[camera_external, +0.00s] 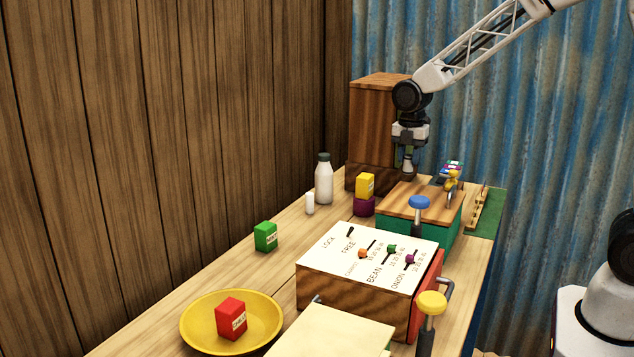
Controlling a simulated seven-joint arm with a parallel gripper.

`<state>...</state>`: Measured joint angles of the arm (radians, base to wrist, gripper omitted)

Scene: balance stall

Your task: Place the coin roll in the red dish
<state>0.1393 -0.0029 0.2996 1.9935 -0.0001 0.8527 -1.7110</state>
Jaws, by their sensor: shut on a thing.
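My gripper (407,168) points down in front of the brown wooden cabinet, near the far end of a green box with a wooden top (405,203). It is shut on a small, partly hidden greyish thing at its tips. I cannot tell whether this is the coin roll. A small white upright cylinder (310,204) stands on the table beside the white bottle; I cannot tell what it is. I see no red dish. The only clear dish is yellow (190,333), at the front left, with a red box (231,318) in it.
A white bottle (324,180), a yellow block (365,186) on a purple one (364,207) and a green box (265,237) stand on the table. A labelled panel with knobs (340,262) fills the middle.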

